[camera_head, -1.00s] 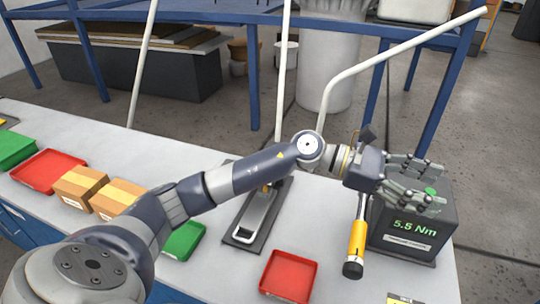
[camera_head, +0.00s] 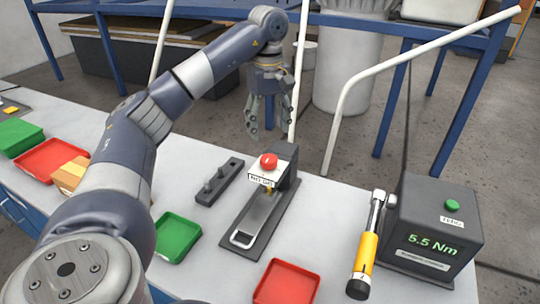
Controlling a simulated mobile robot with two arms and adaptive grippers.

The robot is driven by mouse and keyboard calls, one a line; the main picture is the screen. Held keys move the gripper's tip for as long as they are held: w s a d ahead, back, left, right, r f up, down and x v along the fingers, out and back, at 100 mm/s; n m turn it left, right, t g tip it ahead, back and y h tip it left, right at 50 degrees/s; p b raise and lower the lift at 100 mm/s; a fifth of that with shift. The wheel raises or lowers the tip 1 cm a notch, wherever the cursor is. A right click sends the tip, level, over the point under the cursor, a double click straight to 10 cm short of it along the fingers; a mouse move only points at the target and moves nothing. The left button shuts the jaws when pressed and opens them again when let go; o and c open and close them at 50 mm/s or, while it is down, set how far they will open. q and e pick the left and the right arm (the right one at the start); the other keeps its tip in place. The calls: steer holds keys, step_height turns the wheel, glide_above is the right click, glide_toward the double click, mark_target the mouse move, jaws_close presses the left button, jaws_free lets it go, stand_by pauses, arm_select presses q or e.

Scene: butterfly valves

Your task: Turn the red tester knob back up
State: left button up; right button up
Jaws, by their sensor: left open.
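A red knob (camera_head: 268,161) sits on top of a small white-topped stand on a dark base plate (camera_head: 262,222), with a metal loop handle lying along the plate. The tester (camera_head: 425,238) is a dark box at the right reading "5.5 Nm", and its round top knob (camera_head: 453,205) looks green, not red. My left gripper (camera_head: 267,128) is open and empty, fingers pointing down, above and behind the red knob. My right gripper is not in view.
A dark block with pegs (camera_head: 219,182) lies left of the stand. Green (camera_head: 177,238) and red (camera_head: 287,284) trays are in front. A white bent rail (camera_head: 400,70) rises behind the bench. Bench top is clear between stand and wrench.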

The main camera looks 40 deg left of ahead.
mark_target(269, 158)
arm_select(q)
step_height(269, 158, down, 10)
steer(key=shift+r, duration=0.15)
stand_by(0.3)
steer(key=c, duration=1.1)
